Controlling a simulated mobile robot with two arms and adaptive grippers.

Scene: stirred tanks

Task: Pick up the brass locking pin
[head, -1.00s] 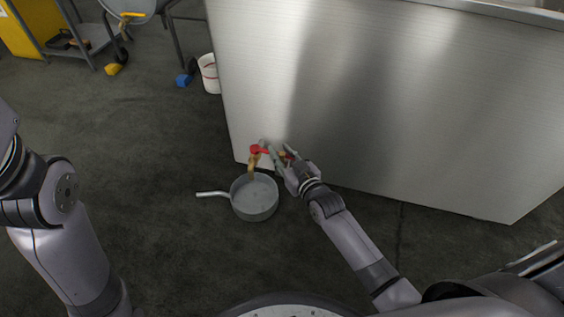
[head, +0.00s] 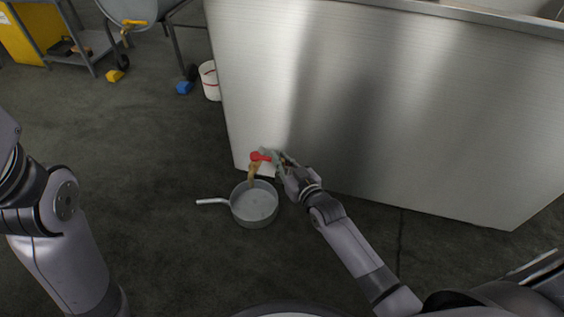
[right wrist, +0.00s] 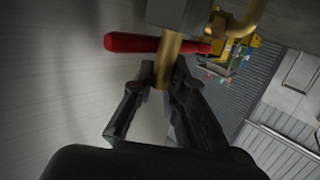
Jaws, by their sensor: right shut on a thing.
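The brass locking pin (right wrist: 167,62) shows in the right wrist view as a straight brass bar. It runs from a grey block (right wrist: 172,10) down between my right fingertips, in front of a red lever handle (right wrist: 135,43). My right gripper (right wrist: 163,88) is shut on the pin. In the head view my right gripper (head: 280,162) is beside the red handle (head: 261,156) at the lower left of a big steel tank (head: 390,110), and its fingers hide the pin. My left arm shows at the left edge of the head view, but its gripper is out of frame.
A grey saucepan (head: 254,205) stands on the floor below a brass spout (head: 254,172). A white bucket (head: 210,80), a blue block (head: 184,88) and a yellow block (head: 115,76) lie farther back. A metal cart (head: 85,45) is at the top left. The left floor is clear.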

